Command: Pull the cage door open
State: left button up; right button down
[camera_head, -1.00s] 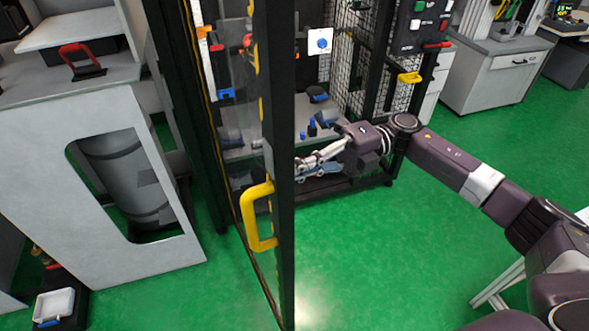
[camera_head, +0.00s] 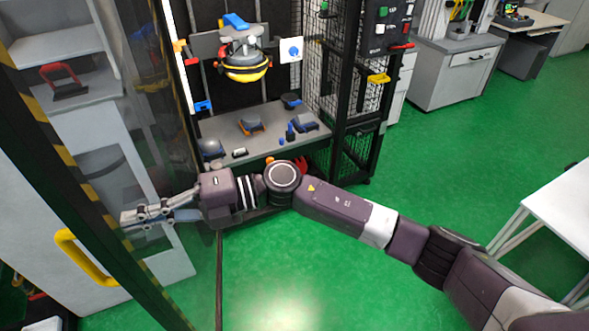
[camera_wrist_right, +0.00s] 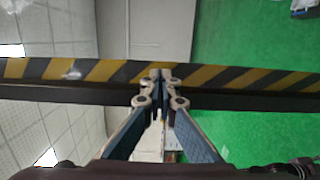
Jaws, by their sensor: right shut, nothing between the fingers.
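The cage door (camera_head: 66,156) is a clear panel in a black frame with yellow-black stripes. It stands swung out to the left, leaving the cage front open. Its yellow handle (camera_head: 84,258) is on the far left side of the door. My right gripper (camera_head: 124,218) is shut and empty, its arm reaching across the opening to the door's inner side. In the right wrist view the shut fingertips (camera_wrist_right: 162,76) overlap the striped frame bar (camera_wrist_right: 220,76); I cannot tell whether they touch it. My left gripper is out of view.
Inside the cage, a grey shelf (camera_head: 225,130) holds several small parts, and a yellow-black round device (camera_head: 245,66) is above it. A control panel (camera_head: 388,28) is on the right cage post. A white table (camera_head: 555,205) stands at right. Green floor is clear in front.

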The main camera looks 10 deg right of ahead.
aim_at(109, 224)
jog(key=a, duration=0.5)
jog(key=shift+s, duration=0.2)
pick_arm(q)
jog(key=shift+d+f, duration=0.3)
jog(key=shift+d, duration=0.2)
pick_arm(e)
jog(key=shift+a, duration=0.85)
pick_arm(q)
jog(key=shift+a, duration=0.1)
jog(key=shift+b, duration=0.3)
pick_arm(e)
jog(key=shift+w+d, duration=0.1)
jog(key=shift+d, duration=0.05)
